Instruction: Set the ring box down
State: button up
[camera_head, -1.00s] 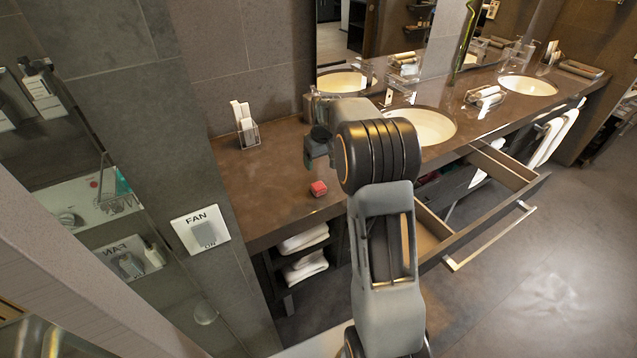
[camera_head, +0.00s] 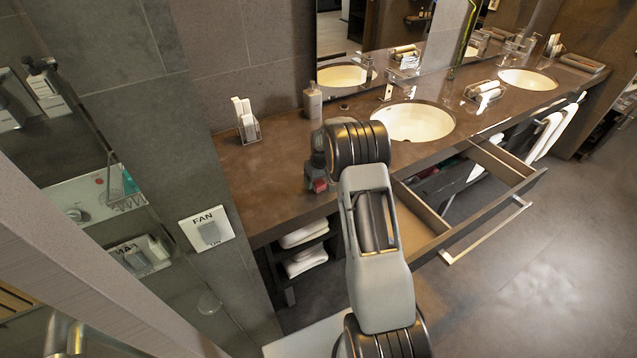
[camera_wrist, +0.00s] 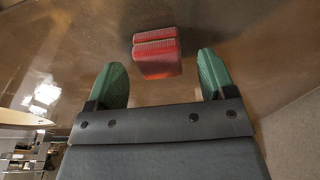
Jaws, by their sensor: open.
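The ring box (camera_head: 320,186) is a small red box on the dark brown counter (camera_head: 270,190), near its front edge. In the wrist view the red ring box (camera_wrist: 157,54) shows two parts with a seam between them. My gripper (camera_head: 317,171) is low over the counter at the box. In the wrist view my gripper's (camera_wrist: 161,68) two green fingers are spread wide, one to each side of the box's near end, with a gap on both sides. The box's far part lies beyond the fingertips. My gripper hides part of the box in the body view.
A soap bottle (camera_head: 313,101) and a clear holder with white cards (camera_head: 246,122) stand at the counter's back. A sink (camera_head: 412,122) lies to the right. An open drawer (camera_head: 480,205) juts out below it. Rolled towels (camera_head: 303,248) sit on shelves underneath.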

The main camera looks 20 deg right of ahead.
jog(key=shift+w+f, duration=0.15)
jog(key=shift+f, duration=0.8)
jog(key=shift+c, duration=0.4)
jog(key=c, duration=1)
jog(key=shift+r, duration=0.15)
